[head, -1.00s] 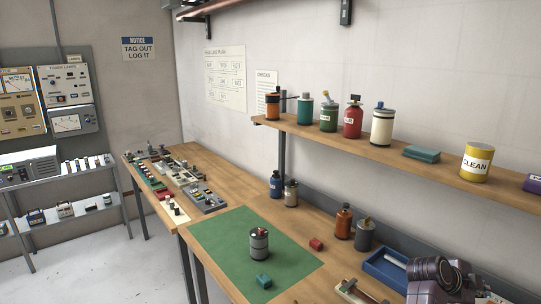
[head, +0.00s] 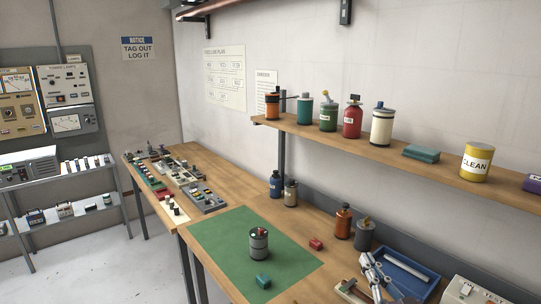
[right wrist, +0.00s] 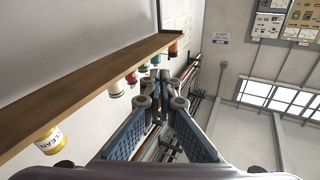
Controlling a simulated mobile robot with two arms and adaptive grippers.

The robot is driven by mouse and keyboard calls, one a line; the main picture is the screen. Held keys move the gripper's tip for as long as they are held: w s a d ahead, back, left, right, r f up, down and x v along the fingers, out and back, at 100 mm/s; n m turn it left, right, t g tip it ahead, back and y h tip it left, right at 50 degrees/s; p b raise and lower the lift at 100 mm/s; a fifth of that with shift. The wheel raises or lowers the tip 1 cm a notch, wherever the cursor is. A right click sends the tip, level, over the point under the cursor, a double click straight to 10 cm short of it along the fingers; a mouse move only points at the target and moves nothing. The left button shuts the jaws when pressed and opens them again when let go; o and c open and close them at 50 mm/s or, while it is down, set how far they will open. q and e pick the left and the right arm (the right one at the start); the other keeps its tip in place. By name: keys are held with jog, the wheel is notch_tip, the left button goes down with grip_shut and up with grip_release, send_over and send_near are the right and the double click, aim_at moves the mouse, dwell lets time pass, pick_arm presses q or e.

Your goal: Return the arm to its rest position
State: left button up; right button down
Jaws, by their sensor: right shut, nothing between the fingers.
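My right gripper (head: 370,263) shows at the lower right of the head view, over the bench beside the blue tray (head: 425,277). Its grey linked fingers look close together. In the right wrist view the two fingers (right wrist: 162,88) come together at their tips with nothing held between them. The wrist camera looks along the underside of the wooden shelf. My left gripper is not in view.
The wall shelf (head: 405,150) carries several bottles and a yellow CLEAN can (head: 476,162). On the bench are a green mat (head: 222,238) with a grey canister (head: 259,244), a red block (head: 316,244), and orange (head: 343,221) and grey bottles (head: 365,234).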

jog(key=s+a+f+n+g, duration=0.1)
jog(key=s+a+f+g, duration=0.1)
jog(key=s+f+g, duration=0.35)
jog(key=s+a+f+n+g, duration=0.1)
jog(key=s+a+f+g, duration=0.1)
jog(key=s+f, duration=0.6)
jog(key=s+a+f+n+g, duration=0.1)
jog(key=s+a+f+g, duration=0.25)
jog(key=s+f, duration=0.35)
jog(key=s+d+f+m+g+h, duration=0.1)
jog(key=s+d+f+g+h, duration=0.15)
jog(key=s, duration=0.35)
jog(key=s+d+f+m+g+h, duration=0.1)
jog(key=s+d+f+g, duration=0.1)
jog(key=s+d+f, duration=0.3)
jog(key=s+a+f+g+b, duration=0.1)
jog(key=s+f+b, duration=0.15)
jog(key=f, duration=1.35)
jog(key=s+a+f+g+b, duration=0.1)
jog(key=f+b, duration=0.2)
jog(key=f, duration=1.3)
jog(key=s+d+f+b, duration=0.3)
jog(key=s+f+b, duration=0.1)
jog(key=s+f, duration=1.2)
notch_tip(320, 180, down, 2)
jog(key=shift+s+f+n+g, duration=0.1)
jog(key=shift+s+n+g, duration=0.25)
jog(key=shift+s+n, duration=0.05)
